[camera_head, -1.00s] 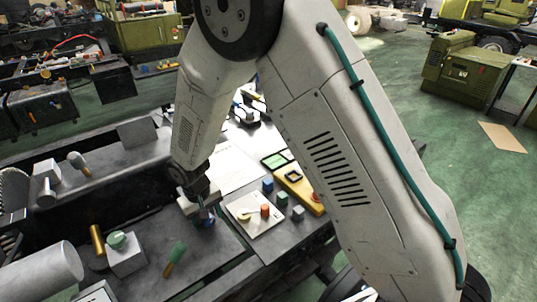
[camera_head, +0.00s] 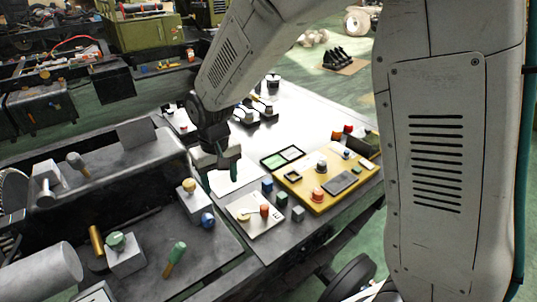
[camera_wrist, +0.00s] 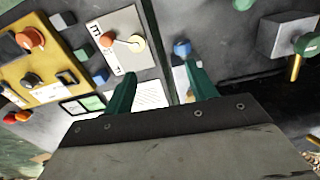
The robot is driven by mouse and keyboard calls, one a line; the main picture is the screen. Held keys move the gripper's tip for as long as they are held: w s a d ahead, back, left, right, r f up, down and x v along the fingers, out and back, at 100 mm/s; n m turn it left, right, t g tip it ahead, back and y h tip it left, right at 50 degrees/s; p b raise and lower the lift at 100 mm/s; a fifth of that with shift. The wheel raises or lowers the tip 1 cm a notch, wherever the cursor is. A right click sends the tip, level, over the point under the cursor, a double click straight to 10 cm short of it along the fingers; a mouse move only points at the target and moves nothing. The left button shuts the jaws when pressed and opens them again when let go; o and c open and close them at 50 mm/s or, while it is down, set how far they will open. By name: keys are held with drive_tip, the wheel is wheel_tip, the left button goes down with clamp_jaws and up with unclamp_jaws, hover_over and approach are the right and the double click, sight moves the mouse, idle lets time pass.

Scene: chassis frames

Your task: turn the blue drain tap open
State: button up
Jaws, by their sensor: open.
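The blue drain tap (camera_head: 207,219) is a small round blue knob low on a pale block with a yellow knob (camera_head: 190,186), on the dark bench. In the wrist view the blue tap (camera_wrist: 182,47) shows ahead of the fingers, toward the right one. How far it is turned cannot be told. My gripper (camera_head: 222,174) is behind and above the tap, over the pale bench top, apart from it. In the wrist view my gripper (camera_wrist: 160,88) has its two green fingers spread with nothing between them.
A white panel (camera_head: 266,228) with an orange knob and small coloured cubes lie right of the tap. A yellow control box (camera_head: 330,187) is further right.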

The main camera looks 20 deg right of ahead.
drive_tip(key=s+d+r+m, duration=0.1)
drive_tip(key=s+d+r, duration=0.7)
drive_tip(key=r, duration=0.3)
drive_tip(key=shift+s+d, duration=0.4)
drive_tip(key=shift+d, duration=0.45)
